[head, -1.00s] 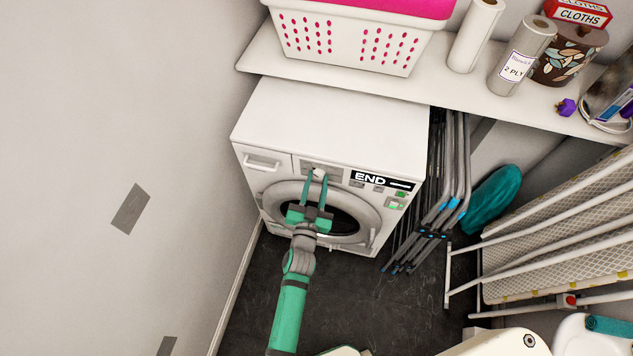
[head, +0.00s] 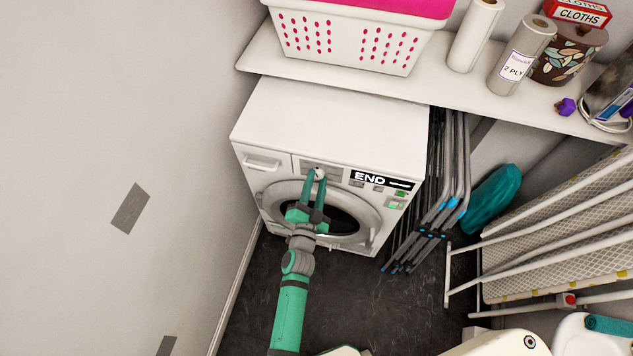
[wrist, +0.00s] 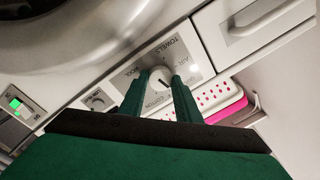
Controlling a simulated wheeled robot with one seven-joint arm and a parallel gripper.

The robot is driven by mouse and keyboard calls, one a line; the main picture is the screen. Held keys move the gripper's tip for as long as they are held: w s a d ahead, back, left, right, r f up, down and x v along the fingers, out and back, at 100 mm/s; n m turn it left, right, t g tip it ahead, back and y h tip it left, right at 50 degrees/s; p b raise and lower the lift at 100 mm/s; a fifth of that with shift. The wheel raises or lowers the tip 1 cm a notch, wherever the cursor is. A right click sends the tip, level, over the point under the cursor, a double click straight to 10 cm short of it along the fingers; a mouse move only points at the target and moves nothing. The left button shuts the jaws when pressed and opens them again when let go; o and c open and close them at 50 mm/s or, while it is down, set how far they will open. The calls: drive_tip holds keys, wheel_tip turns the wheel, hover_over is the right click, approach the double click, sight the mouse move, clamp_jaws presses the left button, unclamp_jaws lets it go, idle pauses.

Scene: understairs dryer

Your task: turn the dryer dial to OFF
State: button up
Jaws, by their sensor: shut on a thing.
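The white dryer (head: 335,115) stands under the shelf with its front towards me. Its round white dial (head: 319,174) sits on a grey panel at the top of the front, above the door. In the wrist view the dial (wrist: 162,77) shows a dark pointer line, with printed words such as TOWELS around it. I cannot make out an OFF mark or which setting the pointer is at. My gripper (head: 316,181) has its green fingers on either side of the dial and is shut on it. The fingers also show in the wrist view (wrist: 160,92) and hide part of the lettering.
A shelf (head: 440,85) above holds a white and pink basket (head: 345,40) and paper rolls. A wall is at the left.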

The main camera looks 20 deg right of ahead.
drive_tip(key=shift+m, duration=1.5)
drive_tip(key=shift+a, duration=0.1)
drive_tip(key=o, duration=1.1)
drive_tip(key=shift+c, duration=0.2)
drive_tip(key=v, duration=1)
drive_tip(key=shift+s+a, duration=0.2)
drive_tip(key=shift+s, duration=0.15)
drive_tip(key=shift+f, duration=0.15)
